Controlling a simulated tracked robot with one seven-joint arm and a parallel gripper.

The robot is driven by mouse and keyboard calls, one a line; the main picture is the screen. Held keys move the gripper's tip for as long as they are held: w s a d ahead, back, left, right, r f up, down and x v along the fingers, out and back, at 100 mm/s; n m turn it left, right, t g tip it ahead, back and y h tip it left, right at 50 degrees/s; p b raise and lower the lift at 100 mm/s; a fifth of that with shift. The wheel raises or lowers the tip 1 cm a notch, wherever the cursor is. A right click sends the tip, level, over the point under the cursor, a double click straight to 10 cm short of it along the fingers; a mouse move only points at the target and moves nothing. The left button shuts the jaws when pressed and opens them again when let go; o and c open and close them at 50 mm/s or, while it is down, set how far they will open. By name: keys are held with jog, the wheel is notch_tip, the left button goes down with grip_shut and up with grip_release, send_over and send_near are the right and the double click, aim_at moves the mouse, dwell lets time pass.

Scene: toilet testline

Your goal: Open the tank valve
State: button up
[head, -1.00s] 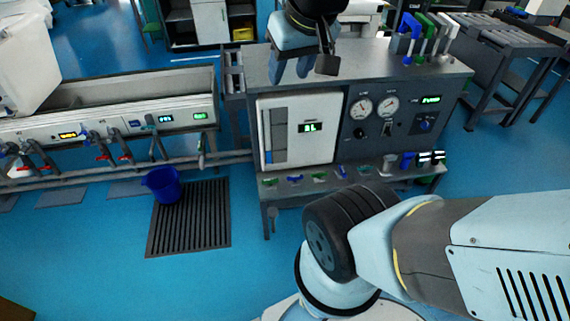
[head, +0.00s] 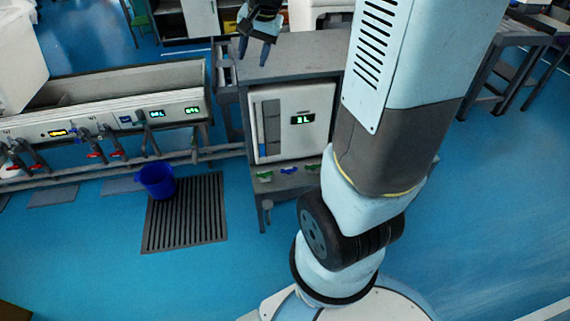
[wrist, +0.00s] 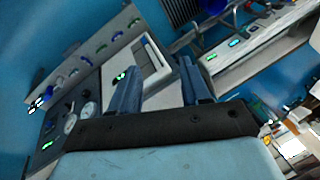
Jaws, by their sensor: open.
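The white tank panel (head: 290,124), with a dark gauge strip and a small lit display (head: 302,118), is on the front of the grey bench unit. It also shows in the wrist view (wrist: 152,64), beyond my fingers. Small green and blue handles (head: 288,170) sit on the ledge under the panel. I cannot tell which part is the tank valve. My gripper (head: 254,52) is above the left end of the bench top, apart from the panel and handles. In the wrist view, its two blue fingers (wrist: 160,68) are spread, with nothing between them.
A trough with red-handled taps (head: 95,155) stands at the left. My arm hides the bench's right side in the head view; two dials (wrist: 88,109) show in the wrist view.

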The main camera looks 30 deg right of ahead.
jog(key=w+d+f+m, duration=0.4)
jog(key=w+f, duration=0.5)
jog(key=f, duration=0.2)
jog(key=m+g+h, duration=0.2)
jog(key=m+g, duration=0.2)
jog(key=m, duration=0.6)
send_over(289, 168)
notch_tip(289, 168, down, 41)
notch_tip(289, 168, down, 12)
jog(key=shift+f, duration=0.2)
jog(key=shift+c, duration=0.2)
